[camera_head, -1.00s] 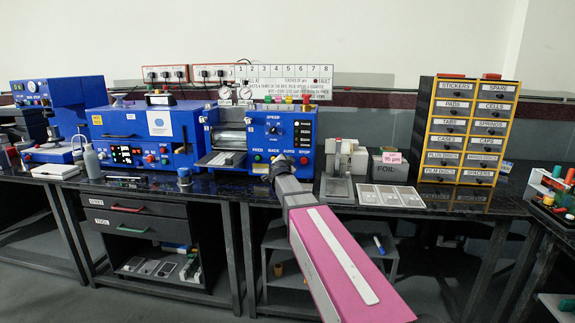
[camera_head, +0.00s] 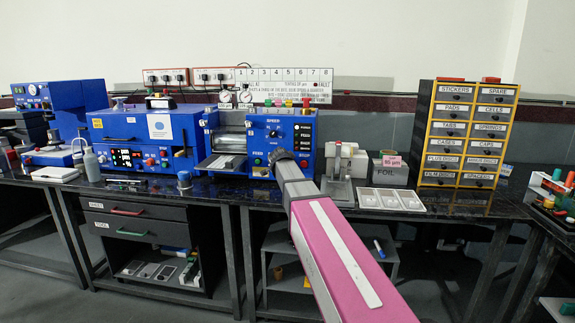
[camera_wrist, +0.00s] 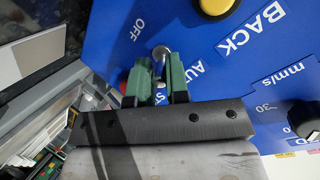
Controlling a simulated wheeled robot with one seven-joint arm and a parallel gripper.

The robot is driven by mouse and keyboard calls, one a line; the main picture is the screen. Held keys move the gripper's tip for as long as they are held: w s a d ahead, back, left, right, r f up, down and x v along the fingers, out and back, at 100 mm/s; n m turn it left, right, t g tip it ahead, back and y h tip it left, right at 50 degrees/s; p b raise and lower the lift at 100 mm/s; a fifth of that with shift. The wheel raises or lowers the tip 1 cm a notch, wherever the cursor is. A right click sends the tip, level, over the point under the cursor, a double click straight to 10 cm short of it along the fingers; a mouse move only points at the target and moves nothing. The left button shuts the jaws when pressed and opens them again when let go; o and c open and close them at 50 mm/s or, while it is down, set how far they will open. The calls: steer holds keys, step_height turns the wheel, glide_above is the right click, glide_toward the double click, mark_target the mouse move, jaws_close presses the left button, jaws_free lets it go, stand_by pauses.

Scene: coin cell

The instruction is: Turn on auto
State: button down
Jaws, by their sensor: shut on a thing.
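The blue machine (camera_head: 258,133) with the speed dial and a row of labelled controls stands on the bench in the head view. In the wrist view its blue panel (camera_wrist: 215,80) carries a small metal toggle lever (camera_wrist: 161,51) between the OFF label (camera_wrist: 137,30) and the partly covered AUTO label (camera_wrist: 195,68). My gripper (camera_wrist: 158,76) has green fingers, one on each side of the lever, and is shut on it. The lever's base is hidden. In the head view my wrist covers the fingers and part of the lower control row.
A red button (camera_wrist: 124,82) shows beside the left finger. A yellow button (camera_wrist: 216,5) by BACK and a black knob (camera_wrist: 305,118) by the mm/s scale sit on the same panel. Right of the machine stand a grey-white device (camera_head: 343,160) and white trays (camera_head: 390,200).

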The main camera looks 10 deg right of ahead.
stand_by(0.4)
steer(key=c, duration=1.1)
jaws_free()
steer(key=shift+s+r, duration=0.1)
steer(key=v, duration=1)
steer(key=shift+s+r, duration=0.2)
steer(key=shift+a, duration=0.1)
